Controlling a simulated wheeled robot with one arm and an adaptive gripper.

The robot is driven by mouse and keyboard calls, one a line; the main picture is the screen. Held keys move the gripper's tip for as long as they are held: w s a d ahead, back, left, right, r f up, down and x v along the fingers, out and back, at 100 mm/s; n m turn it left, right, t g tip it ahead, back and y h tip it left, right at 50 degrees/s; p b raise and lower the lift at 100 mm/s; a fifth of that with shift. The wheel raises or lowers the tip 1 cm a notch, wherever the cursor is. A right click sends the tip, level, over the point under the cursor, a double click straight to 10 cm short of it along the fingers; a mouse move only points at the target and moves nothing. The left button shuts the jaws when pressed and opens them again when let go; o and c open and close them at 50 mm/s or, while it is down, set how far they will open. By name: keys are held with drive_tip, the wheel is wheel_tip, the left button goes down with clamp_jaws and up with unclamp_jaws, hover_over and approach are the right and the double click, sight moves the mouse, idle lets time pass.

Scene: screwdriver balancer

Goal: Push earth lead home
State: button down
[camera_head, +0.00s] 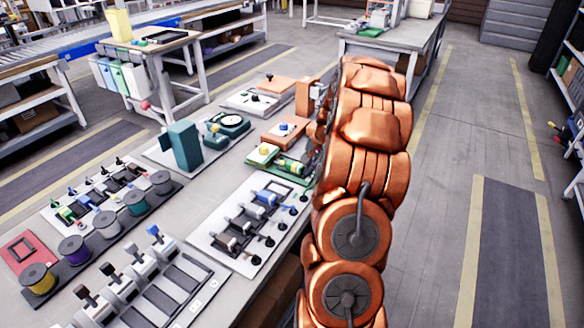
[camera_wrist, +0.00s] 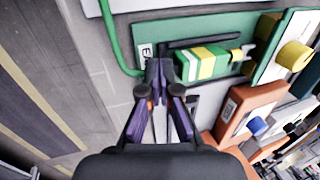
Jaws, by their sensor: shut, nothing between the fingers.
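The earth lead's plug (camera_wrist: 205,63), banded green, yellow and white, lies along a green board (camera_wrist: 290,27) in the wrist view. In the head view the plug (camera_head: 290,165) shows beside my arm. A green cable (camera_wrist: 108,35) curves down to the plug's left end, beside a white label marked E (camera_wrist: 146,52). My gripper (camera_wrist: 161,70) is shut and empty, its tips at the plug's cable end. I cannot tell whether they touch it. The plug's far end meets the board's socket, and how deep it sits is unclear. My arm hides the gripper in the head view.
A yellow knob (camera_wrist: 294,55) stands on the green board. An orange block with a blue knob (camera_wrist: 257,126) is close to the right of my gripper. Trays of connectors (camera_head: 250,228), cable spools (camera_head: 75,249) and a teal stand (camera_head: 183,147) fill the bench.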

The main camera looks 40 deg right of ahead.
sight(301, 166)
drive_tip(key=shift+w+a, duration=0.25)
drive_tip(key=shift+w, duration=0.5)
drive_tip(key=shift+w+a, duration=0.2)
drive_tip(key=shift+w, duration=0.55)
idle(0.9)
drive_tip(key=shift+s, duration=0.1)
drive_tip(key=shift+s+d, duration=0.15)
drive_tip(key=shift+s, duration=0.35)
wheel_tip(301, 166, up, 7)
drive_tip(key=p, duration=0.2)
idle(0.7)
drive_tip(key=c, duration=1.9)
unclamp_jaws()
